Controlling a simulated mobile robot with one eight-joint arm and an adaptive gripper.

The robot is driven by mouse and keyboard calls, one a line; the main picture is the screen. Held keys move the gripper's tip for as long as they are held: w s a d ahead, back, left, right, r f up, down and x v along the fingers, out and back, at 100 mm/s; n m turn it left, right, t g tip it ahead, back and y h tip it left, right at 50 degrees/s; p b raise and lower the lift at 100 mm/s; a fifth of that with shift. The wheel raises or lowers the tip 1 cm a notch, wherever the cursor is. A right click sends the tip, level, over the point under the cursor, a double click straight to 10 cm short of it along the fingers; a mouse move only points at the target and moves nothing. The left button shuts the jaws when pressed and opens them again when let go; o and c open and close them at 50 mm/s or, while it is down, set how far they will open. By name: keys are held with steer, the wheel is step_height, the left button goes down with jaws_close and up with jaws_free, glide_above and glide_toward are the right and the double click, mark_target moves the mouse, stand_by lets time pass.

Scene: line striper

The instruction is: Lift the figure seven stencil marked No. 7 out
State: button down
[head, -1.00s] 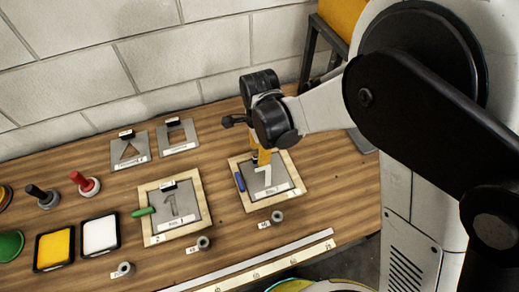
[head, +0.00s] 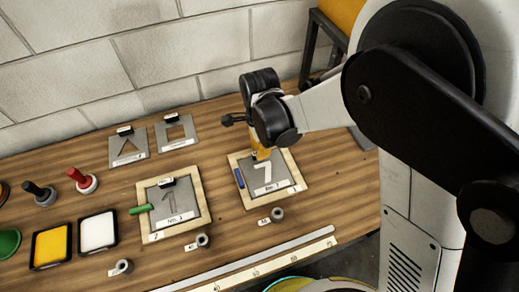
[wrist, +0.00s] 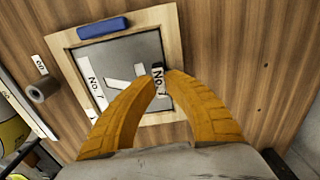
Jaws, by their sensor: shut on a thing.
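The grey figure seven stencil (head: 278,181) lies level in a pale wooden frame (head: 297,180) on the bench. It carries a cut-out 7 and a "No. 7" label. In the wrist view, the stencil (wrist: 120,55) shows within the frame (wrist: 67,62); whether it is raised from the frame I cannot tell. My gripper (head: 260,154) comes down at the stencil's far edge. In the wrist view, the yellow fingers of my gripper (wrist: 162,80) are shut on the stencil's small black tab (wrist: 158,72), labelled No. 7. The fingers hide part of the plate.
A blue bar (head: 239,178) sits on the frame's left side. A framed No. 1 stencil (head: 186,208) with a green bar (head: 141,209) lies to the left. Two stencils (head: 176,133) lie behind. A grey roll (head: 277,214) stands in front. Bare wood lies to the right.

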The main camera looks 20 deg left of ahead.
steer(key=shift+r+p, duration=1.1)
steer(key=shift+r, duration=0.8)
steer(key=c, duration=1.5)
jaws_free()
step_height(320, 180, up, 8)
steer(key=p, duration=0.5)
